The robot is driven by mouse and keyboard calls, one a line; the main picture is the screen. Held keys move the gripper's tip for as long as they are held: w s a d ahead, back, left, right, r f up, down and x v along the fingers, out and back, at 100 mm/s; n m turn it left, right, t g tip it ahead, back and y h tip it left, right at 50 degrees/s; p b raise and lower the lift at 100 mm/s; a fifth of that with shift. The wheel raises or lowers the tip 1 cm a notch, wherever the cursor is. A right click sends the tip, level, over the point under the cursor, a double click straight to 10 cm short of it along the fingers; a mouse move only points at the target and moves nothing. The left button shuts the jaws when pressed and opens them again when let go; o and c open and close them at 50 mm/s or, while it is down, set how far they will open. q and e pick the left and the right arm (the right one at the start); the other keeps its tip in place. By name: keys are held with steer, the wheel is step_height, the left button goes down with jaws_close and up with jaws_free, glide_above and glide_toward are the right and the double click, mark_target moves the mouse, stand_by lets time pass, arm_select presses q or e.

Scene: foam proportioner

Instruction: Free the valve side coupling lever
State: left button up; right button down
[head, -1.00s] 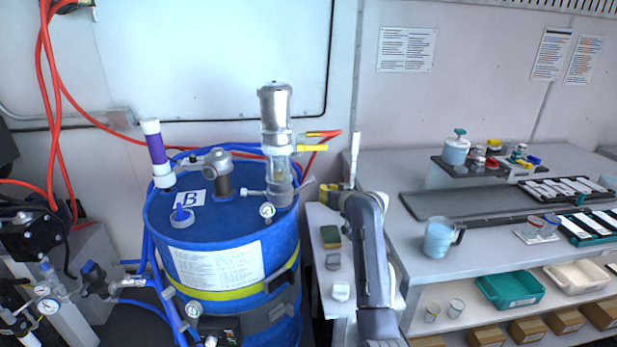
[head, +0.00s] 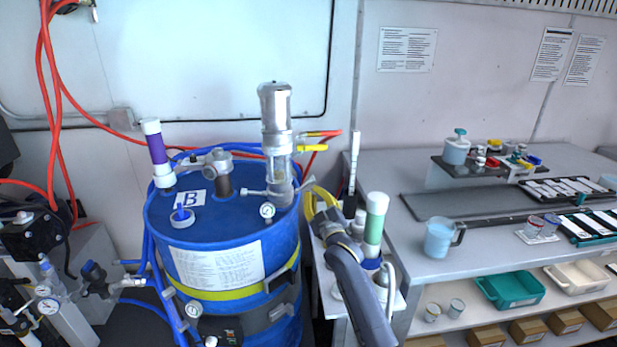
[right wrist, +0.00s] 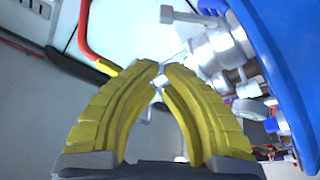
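The blue drum (head: 225,240) carries a metal and clear-bodied upright fitting (head: 274,125) at its right side. A yellow handle (head: 312,149) and a red handle (head: 322,133) stick out rightward from this fitting. A grey metal coupling (head: 218,165) stands on the drum lid. I cannot tell which part is the valve side lever. My right gripper (head: 311,190), yellow-fingered, is right of the drum, below the handles. The right wrist view shows its fingers (right wrist: 161,72) with a narrow empty gap at the tips, and metal fittings (right wrist: 225,50) beyond. My left gripper is not in view.
A green-and-white bottle (head: 375,225) stands on the small side shelf beside my right arm. A bench (head: 470,255) with a jug (head: 439,238) and trays fills the right. Red hoses (head: 52,100) hang at the left. A red-and-yellow piece (right wrist: 87,45) shows in the right wrist view.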

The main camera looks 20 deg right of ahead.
step_height(320, 180, up, 3)
glide_above(305, 185)
steer(key=s, duration=0.1)
steer(key=shift+s+d+f, duration=0.1)
steer(key=shift+d+f, duration=0.15)
steer(key=shift+f, duration=0.2)
steer(key=shift+s+d+f, duration=0.1)
steer(key=shift+d+f, duration=0.1)
steer(key=shift+f, duration=0.25)
steer(key=shift+a, duration=0.15)
